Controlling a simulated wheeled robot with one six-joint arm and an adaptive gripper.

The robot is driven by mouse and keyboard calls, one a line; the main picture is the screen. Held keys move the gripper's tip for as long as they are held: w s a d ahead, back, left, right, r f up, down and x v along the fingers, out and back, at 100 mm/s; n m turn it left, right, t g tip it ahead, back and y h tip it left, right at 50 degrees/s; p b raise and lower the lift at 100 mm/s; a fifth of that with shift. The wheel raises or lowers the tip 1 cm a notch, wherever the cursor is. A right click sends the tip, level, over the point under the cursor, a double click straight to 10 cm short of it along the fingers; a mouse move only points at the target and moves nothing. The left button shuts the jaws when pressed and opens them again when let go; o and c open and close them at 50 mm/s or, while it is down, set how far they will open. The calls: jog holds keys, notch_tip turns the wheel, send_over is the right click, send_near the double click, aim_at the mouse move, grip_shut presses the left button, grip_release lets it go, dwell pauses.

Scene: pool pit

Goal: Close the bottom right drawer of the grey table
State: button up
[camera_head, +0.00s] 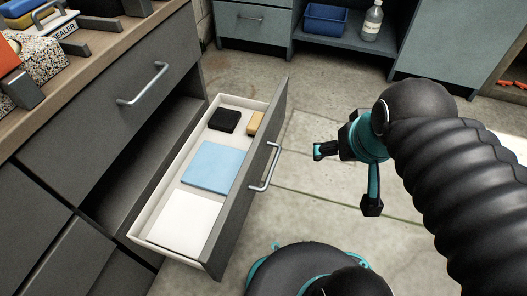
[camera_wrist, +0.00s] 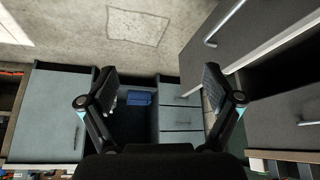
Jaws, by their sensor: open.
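The grey table (camera_head: 95,105) stands on the left of the head view. One lower drawer (camera_head: 240,200) is pulled well out, with its grey front and silver bar handle (camera_head: 266,168) facing right. Inside it lie a light blue item (camera_head: 209,167), a white item (camera_head: 184,221), a black item (camera_head: 224,121) and a tan block (camera_head: 255,123). My gripper (camera_head: 345,178) is open and empty, to the right of the drawer handle and apart from it. In the wrist view, my gripper's two fingers (camera_wrist: 160,88) are spread wide with nothing between them.
A closed upper drawer with a handle (camera_head: 143,84) sits above the open one. Tools and a sealer box (camera_head: 62,28) lie on the tabletop. A blue-grey cabinet with a blue bin (camera_head: 325,20) and a bottle (camera_head: 372,20) stands at the back. Bare floor (camera_head: 310,110) lies between.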

jog(key=shift+w+d+r, duration=0.1)
jog(key=shift+d+r, duration=0.05)
jog(key=shift+d, duration=0.15)
jog(key=c, duration=0.4)
jog(key=w+d+g+p, duration=0.1)
jog(key=w+d+f+m+g+p, duration=0.1)
jog(key=shift+w+d+f+m+p, duration=0.15)
jog(key=shift+w+d+m+p, duration=0.05)
jog(key=shift+d+m+p, duration=0.15)
grip_shut()
jog(key=w+d+f+m+g+y+p, duration=0.3)
jog(key=w+m+y+p, duration=0.2)
jog(key=w+m, duration=0.55)
jog(key=m+t+y, duration=0.3)
jog(key=m+y, duration=0.1)
jog(key=m, duration=0.6)
send_near(282, 94)
notch_tip(282, 94, down, 4)
jog(key=a, duration=0.1)
jog(key=w+a, duration=0.2)
jog(key=shift+a+f, duration=0.1)
jog(key=shift+f, duration=0.2)
jog(key=shift+w+a, duration=0.15)
jog(key=shift+a, duration=0.4)
